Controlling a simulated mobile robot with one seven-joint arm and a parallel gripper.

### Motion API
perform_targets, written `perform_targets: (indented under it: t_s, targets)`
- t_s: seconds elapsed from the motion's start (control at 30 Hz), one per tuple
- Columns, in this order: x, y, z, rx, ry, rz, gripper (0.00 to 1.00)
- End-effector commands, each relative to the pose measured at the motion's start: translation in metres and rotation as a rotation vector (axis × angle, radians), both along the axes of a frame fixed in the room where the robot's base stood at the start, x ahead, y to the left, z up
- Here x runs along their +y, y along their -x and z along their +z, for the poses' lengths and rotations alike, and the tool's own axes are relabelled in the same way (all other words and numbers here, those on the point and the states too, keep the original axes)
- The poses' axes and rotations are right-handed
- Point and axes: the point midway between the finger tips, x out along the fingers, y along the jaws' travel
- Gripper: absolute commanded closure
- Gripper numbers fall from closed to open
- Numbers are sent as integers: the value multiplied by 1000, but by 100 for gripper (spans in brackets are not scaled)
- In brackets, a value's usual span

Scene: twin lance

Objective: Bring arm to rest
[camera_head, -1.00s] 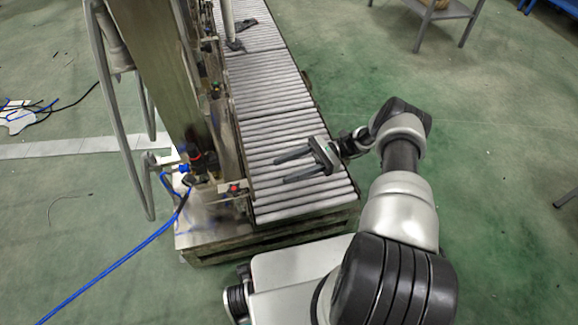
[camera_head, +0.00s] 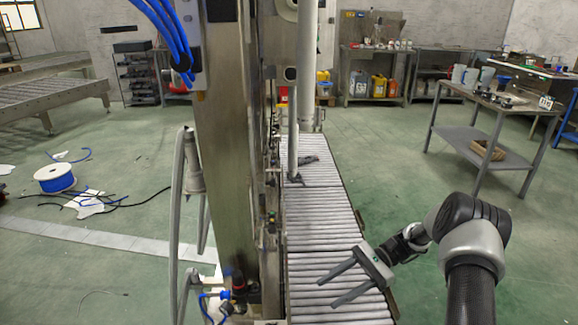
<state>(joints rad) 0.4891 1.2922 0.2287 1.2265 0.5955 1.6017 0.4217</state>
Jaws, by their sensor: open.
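My gripper (camera_head: 342,285) is over the near part of the roller conveyor (camera_head: 318,215). Its two dark fingers are spread apart and point left, with nothing between them. My arm reaches in from the lower right, bent at a grey and black joint. Whether the fingers touch the rollers cannot be told from this view; they look a little above them.
A tall steel machine frame (camera_head: 228,140) stands close left of the conveyor, with blue hoses at its top. A two-shelf metal table (camera_head: 480,145) is at the right. A blue cable spool (camera_head: 55,178) lies on the left floor. Green floor right of the conveyor is open.

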Motion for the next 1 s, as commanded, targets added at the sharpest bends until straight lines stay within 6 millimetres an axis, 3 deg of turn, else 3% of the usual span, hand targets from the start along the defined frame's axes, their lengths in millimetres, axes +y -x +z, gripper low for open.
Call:
perform_targets:
  t_s: [0.03,0.27,0.6,0.8,1.0]
  targets:
    - [2,-1,25,-57,60,43,53]
    - [5,13,113,-300,300,212,53]
    - [6,71,226,-689,613,430,53]
    - [2,120,274,-930,772,540,53]
    - [-5,165,301,-1152,899,626,53]
